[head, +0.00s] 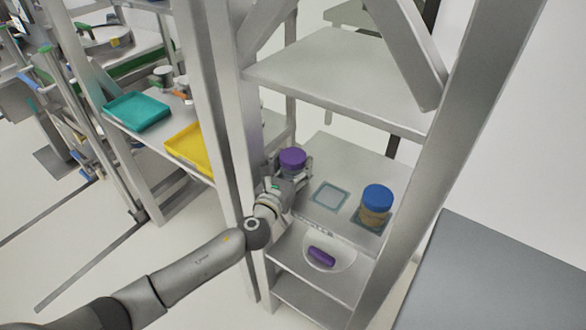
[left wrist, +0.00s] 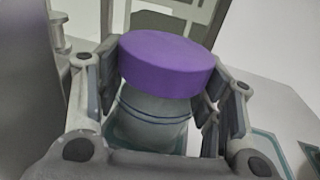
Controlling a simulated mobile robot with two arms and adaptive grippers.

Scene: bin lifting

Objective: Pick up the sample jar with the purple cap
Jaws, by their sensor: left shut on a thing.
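The sample jar with the purple cap (head: 292,158) is at the left side of a middle shelf. In the left wrist view its purple cap (left wrist: 168,62) and grey body (left wrist: 155,118) fill the middle, between the fingers. My left gripper (head: 288,178) is shut on the jar from the near left side, with fingers on both sides of it. The jar looks upright. Its base is mostly hidden by the gripper, so I cannot tell whether it touches the shelf. My right gripper is not in view.
A jar with a blue cap (head: 376,203) stands on the same shelf to the right, with an empty square outline (head: 331,195) between. A purple object (head: 321,256) lies on a white round patch below. Shelf posts (head: 225,130) and an upper shelf (head: 345,85) stand close to my arm.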

